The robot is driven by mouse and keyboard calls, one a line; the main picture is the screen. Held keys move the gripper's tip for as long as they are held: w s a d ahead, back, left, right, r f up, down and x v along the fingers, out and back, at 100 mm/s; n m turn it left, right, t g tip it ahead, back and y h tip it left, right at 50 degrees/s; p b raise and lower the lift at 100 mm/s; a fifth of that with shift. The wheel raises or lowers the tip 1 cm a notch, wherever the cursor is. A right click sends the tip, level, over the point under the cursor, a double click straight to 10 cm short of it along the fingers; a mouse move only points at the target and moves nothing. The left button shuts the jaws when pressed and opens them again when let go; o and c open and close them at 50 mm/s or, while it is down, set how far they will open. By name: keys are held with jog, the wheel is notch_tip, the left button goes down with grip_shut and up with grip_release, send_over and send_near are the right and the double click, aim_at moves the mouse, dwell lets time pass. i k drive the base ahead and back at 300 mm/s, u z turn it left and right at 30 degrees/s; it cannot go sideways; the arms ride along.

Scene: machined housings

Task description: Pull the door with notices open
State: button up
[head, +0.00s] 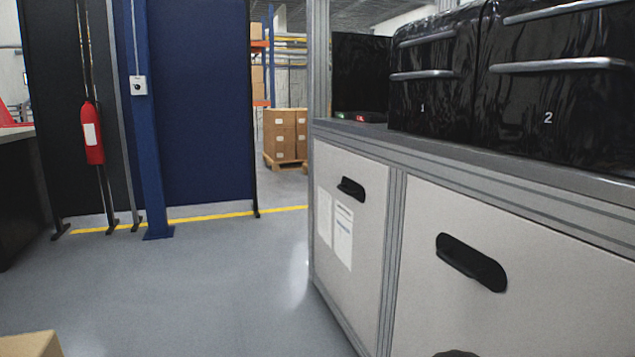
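The door with notices (369,235) is a light grey panel at the left end of the workbench cabinet, right of the picture's middle. It looks shut, flush with its metal frame. Two white printed sheets (343,236) are on its left part. A black recessed-looking handle (351,189) sits near its top. My gripper cannot be made out. Only a small dark rounded shape shows at the bottom edge, in front of the cabinet, and I cannot tell what it is.
A second, plain door (540,290) with a black handle (470,262) adjoins on the right. Black cases (550,105) stand on the bench top. The grey floor (190,295) left of the cabinet is clear, except for a cardboard box (30,345) at bottom left.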

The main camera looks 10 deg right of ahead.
aim_at(351, 189)
jog(key=i, duration=1.6)
jog(key=z, duration=0.05)
